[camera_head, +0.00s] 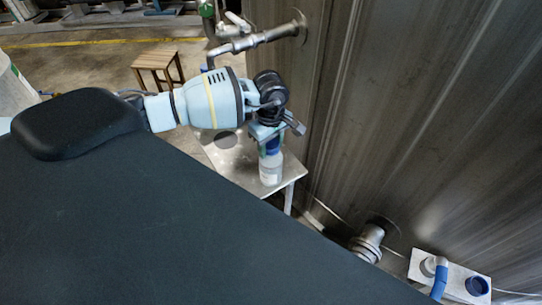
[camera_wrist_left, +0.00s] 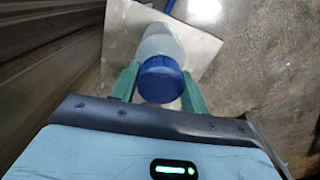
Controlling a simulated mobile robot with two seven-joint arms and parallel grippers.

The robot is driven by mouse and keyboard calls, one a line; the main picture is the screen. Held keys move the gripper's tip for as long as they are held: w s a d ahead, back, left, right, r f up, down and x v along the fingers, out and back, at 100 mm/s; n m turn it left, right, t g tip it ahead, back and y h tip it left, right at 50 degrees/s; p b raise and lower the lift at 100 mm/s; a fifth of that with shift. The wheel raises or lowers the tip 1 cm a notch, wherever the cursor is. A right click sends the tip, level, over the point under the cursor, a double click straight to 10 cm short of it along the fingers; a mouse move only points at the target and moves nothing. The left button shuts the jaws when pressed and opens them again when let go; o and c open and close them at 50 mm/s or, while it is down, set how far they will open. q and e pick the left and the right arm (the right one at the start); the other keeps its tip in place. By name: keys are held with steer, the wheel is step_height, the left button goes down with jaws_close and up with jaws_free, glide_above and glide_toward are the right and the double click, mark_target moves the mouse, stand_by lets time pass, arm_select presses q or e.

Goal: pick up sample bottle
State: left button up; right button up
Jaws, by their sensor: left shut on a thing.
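The sample bottle (camera_head: 270,170) is whitish and translucent with a blue cap. It is upright at the small metal table in the head view; I cannot tell whether its base touches the top. My left gripper (camera_head: 268,140) is at its upper part, shut on it. In the left wrist view the blue cap (camera_wrist_left: 161,79) sits between the two green fingers of the left gripper (camera_wrist_left: 160,85), with the pale bottle body (camera_wrist_left: 160,42) beyond it. My right gripper is not in view.
The small metal table (camera_head: 232,165) stands against a tall ribbed metal wall (camera_head: 400,100). A pipe with a valve (camera_head: 262,38) juts out above it. A wooden stool (camera_head: 157,65) stands behind. A white bracket with a blue-handled part (camera_head: 440,278) is at lower right.

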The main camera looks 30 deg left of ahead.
arm_select(q)
jaws_close()
steer(key=shift+r, duration=0.1)
